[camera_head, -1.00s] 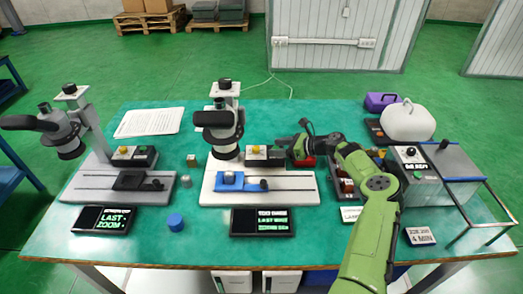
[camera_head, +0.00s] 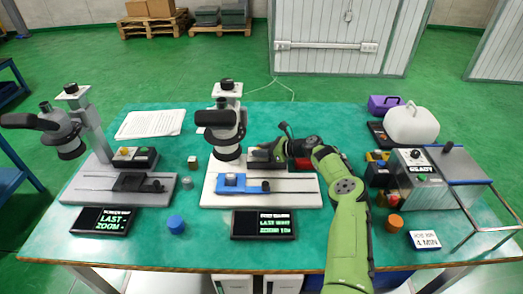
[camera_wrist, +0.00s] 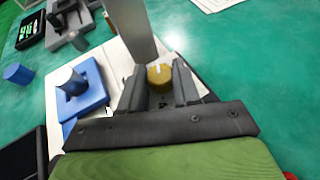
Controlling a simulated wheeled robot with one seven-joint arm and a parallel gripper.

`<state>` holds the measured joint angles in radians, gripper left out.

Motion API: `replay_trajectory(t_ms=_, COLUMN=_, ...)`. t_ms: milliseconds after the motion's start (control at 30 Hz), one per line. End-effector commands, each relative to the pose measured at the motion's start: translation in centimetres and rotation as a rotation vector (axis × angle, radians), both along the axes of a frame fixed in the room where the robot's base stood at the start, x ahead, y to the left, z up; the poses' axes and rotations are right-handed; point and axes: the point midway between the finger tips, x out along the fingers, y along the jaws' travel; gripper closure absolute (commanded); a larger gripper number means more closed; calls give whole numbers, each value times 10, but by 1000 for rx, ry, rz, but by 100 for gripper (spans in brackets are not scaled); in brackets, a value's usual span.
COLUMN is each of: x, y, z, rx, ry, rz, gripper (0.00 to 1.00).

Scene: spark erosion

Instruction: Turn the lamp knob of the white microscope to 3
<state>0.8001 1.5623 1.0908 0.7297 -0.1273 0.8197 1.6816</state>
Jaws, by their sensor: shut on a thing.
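The white microscope (camera_head: 228,120) stands mid-table on its white base (camera_head: 290,199), with a dark control box (camera_head: 262,163) at the right of its column. In the wrist view its yellow lamp knob (camera_wrist: 159,76) sits between the two dark fingers of my gripper (camera_wrist: 160,85), which is shut on it. A pale pointer mark shows on the knob's top; the scale numbers cannot be read. In the head view my gripper (camera_head: 268,154) is over the control box and hides the knob.
A blue stage holder (camera_head: 231,183) sits on the base, close to my gripper. A dark display (camera_head: 263,224) lies in front. A grey microscope (camera_head: 70,130) stands left. A blue cylinder (camera_head: 176,224) and a grey box with a lit display (camera_head: 424,178) are also on the table.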

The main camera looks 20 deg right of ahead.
Motion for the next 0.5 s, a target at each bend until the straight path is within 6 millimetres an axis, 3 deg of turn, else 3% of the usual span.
replay_trajectory(t_ms=500, x=-3, y=2, z=6, rx=4, ry=5, rz=-109, gripper=99)
